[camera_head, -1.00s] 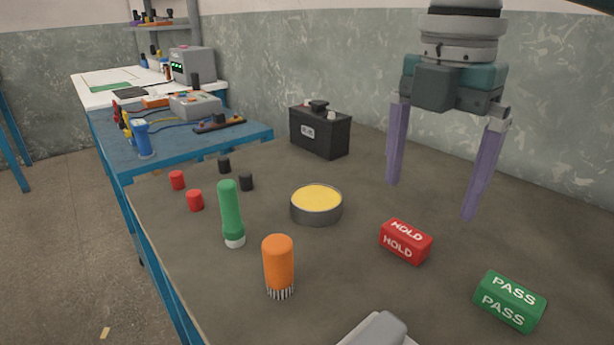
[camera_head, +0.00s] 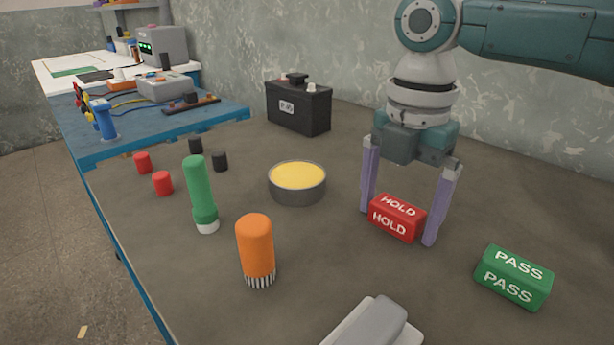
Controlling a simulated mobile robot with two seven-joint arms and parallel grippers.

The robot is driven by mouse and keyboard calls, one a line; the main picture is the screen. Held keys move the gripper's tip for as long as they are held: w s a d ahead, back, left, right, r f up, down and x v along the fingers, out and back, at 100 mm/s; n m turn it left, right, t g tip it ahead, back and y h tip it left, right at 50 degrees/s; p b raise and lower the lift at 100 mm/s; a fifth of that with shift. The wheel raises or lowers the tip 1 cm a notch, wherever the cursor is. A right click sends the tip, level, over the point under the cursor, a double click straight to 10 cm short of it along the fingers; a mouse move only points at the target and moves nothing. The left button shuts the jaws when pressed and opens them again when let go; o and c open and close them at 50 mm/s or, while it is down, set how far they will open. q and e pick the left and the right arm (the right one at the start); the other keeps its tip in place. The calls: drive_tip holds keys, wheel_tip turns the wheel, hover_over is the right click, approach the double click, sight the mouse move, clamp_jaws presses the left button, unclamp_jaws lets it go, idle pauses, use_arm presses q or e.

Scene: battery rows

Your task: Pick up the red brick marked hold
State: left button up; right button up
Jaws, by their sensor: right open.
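The red brick marked HOLD (camera_head: 397,217) lies on the brown tabletop right of the middle. My right gripper (camera_head: 400,226) points down over it with its two pale purple fingers apart. One finger stands at the brick's left end and the other at its right end, so the brick sits between them. The fingertips are low, near the tabletop; whether they touch the brick I cannot tell. My left gripper is not in view.
A green brick marked PASS (camera_head: 513,277) lies to the right. A round tin with yellow contents (camera_head: 298,183), an orange brush (camera_head: 256,250), a green marker (camera_head: 200,193) and a black battery (camera_head: 299,107) stand left. A grey-and-white object (camera_head: 370,325) lies at the front.

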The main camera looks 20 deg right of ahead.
drive_tip(key=shift+c, duration=0.2)
drive_tip(key=c, duration=1.1)
drive_tip(key=shift+r, duration=0.1)
